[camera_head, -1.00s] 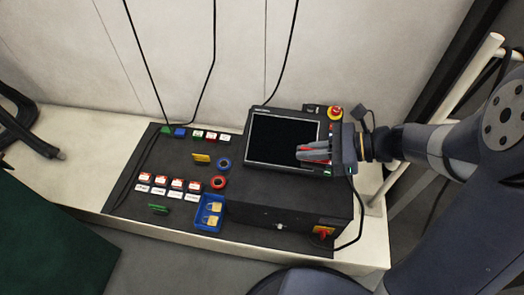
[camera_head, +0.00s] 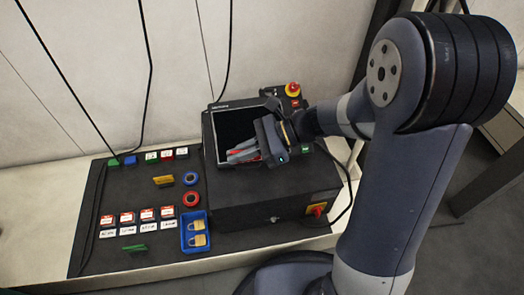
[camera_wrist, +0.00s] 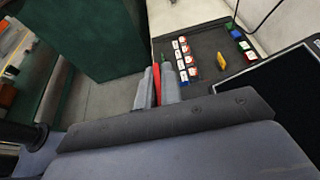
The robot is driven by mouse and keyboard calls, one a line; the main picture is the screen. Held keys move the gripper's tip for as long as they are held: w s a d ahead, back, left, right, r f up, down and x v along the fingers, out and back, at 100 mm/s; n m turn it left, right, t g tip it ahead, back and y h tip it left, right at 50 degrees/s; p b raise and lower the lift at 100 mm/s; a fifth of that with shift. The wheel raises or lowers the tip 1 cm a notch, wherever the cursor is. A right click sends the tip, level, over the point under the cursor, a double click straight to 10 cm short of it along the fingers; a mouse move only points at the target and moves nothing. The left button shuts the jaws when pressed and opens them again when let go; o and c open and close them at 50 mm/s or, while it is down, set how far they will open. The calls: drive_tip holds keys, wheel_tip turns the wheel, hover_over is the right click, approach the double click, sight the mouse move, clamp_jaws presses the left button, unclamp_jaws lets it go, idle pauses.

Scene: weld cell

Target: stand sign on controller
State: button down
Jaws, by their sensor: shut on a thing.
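The controller (camera_head: 275,197) is a black box with a dark tilted screen (camera_head: 236,128). It stands at the right end of a dark mat (camera_head: 150,195). My gripper (camera_head: 236,155) is shut on a thin red sign (camera_head: 243,151), seen over the lower right part of the screen, with its fingers pointing left. Most of the sign is hidden between the fingers. In the wrist view the red sign (camera_wrist: 157,82) shows edge-on between the fingertips (camera_wrist: 157,75), and the screen (camera_wrist: 275,85) is at the right. I cannot tell the gap between sign and controller.
Several small red, white and green blocks (camera_head: 128,218) stand on the mat, with a yellow piece (camera_head: 163,181) and blue and red rings (camera_head: 191,178). A blue tray (camera_head: 194,242) holds padlocks. A red knob (camera_head: 292,89) and a red-yellow switch (camera_head: 316,209) stick out. Cables hang behind.

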sight(250, 161)
wheel_tip(250, 161, down, 4)
drive_tip(key=b, duration=0.3)
drive_tip(key=shift+a+f, duration=0.1)
drive_tip(key=shift+f, duration=0.15)
wheel_tip(250, 161, down, 9)
drive_tip(key=b, duration=0.4)
drive_tip(key=shift+f+b, duration=0.15)
drive_tip(key=shift+b, duration=0.2)
drive_tip(key=shift+f, duration=0.1)
drive_tip(key=c, duration=1.6)
unclamp_jaws()
drive_tip(key=shift+r, duration=0.25)
drive_tip(key=p+v, duration=0.4)
drive_tip(key=v, duration=0.8)
drive_tip(key=shift+f+p, duration=0.2)
drive_tip(key=shift+p, duration=0.15)
